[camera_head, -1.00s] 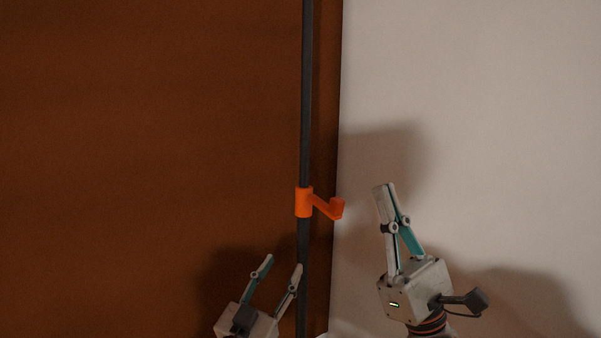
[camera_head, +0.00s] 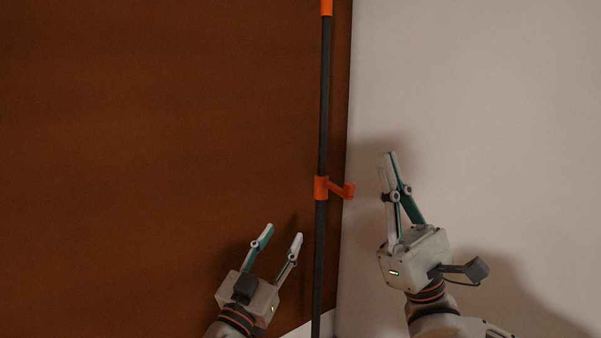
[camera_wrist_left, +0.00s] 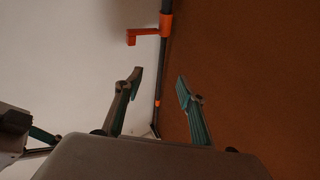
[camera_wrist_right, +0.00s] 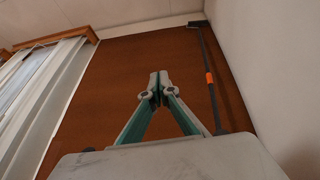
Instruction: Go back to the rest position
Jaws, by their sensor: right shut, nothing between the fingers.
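In the head view my left gripper (camera_head: 282,235) is open and empty, left of a dark pole. Its two fingers stand apart, also in the left wrist view (camera_wrist_left: 159,82). My right gripper (camera_head: 389,157) is raised right of the pole in front of the pale wall. Its fingertips meet with nothing between them, as the right wrist view (camera_wrist_right: 158,78) shows. Neither gripper appears to touch the pole or its hook.
The dark upright pole (camera_head: 322,120) carries an orange hook (camera_head: 340,189) pointing right, between my grippers. A brown panel (camera_head: 150,130) fills the left; a pale wall (camera_head: 490,110) fills the right. The right wrist view shows a window with blinds (camera_wrist_right: 45,85).

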